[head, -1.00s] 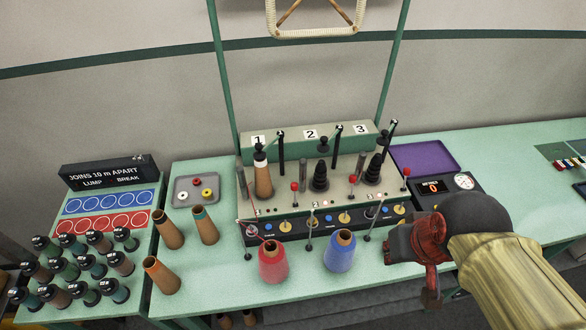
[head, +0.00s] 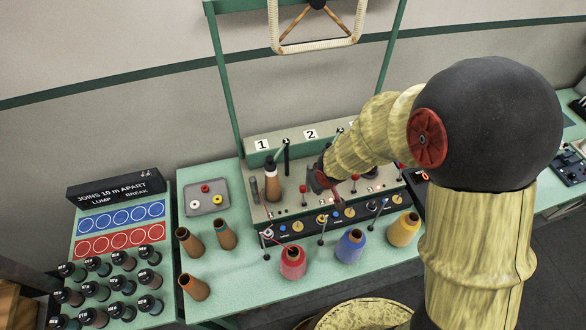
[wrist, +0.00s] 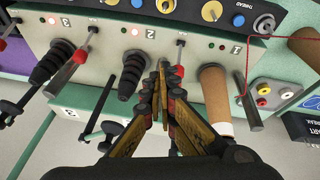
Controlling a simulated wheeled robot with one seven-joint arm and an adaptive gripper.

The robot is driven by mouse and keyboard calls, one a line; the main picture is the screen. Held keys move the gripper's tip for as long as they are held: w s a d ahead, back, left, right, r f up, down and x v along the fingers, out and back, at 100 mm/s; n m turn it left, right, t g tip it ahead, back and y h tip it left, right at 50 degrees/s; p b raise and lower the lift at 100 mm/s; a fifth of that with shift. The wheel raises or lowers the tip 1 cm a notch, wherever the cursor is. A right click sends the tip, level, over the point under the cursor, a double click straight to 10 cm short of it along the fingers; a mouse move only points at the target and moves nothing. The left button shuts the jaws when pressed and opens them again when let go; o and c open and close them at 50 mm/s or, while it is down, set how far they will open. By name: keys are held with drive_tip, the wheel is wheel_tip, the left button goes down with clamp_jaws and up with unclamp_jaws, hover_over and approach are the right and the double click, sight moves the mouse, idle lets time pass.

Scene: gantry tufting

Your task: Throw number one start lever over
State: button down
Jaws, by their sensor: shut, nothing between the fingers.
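The red-knobbed lever (head: 303,188) nearest the number 1 plate (head: 262,144) stands upright on the green machine deck, right of the brown station-one cone (head: 271,184). My gripper (head: 314,186) is low over the deck, close to the right of this lever; contact cannot be told. In the wrist view, my gripper (wrist: 164,66) is shut and empty, its fingers together between the station-one cone (wrist: 215,95) and a black ribbed spindle (wrist: 131,72). A grey metal rod (wrist: 180,52) shows just beside the fingertips; its near end is hidden behind them.
Another red-knobbed lever (head: 354,178) stands further right. Front rods rise before the panel, with red (head: 292,263), blue (head: 350,246) and yellow (head: 404,229) cones in front. A grey tray (head: 206,198) and brown cones (head: 226,236) are at left. My arm hides the machine's right part.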

drive_tip(key=w+a+r+t+y, duration=0.2)
drive_tip(key=w+a+r, duration=0.1)
drive_tip(key=w+a, duration=0.2)
drive_tip(key=shift+w, duration=0.2)
wheel_tip(320, 180, down, 9)
drive_tip(key=w+b, duration=0.1)
drive_tip(key=b, duration=0.3)
drive_tip(key=shift+w+a, duration=0.2)
drive_tip(key=shift+w, duration=0.2)
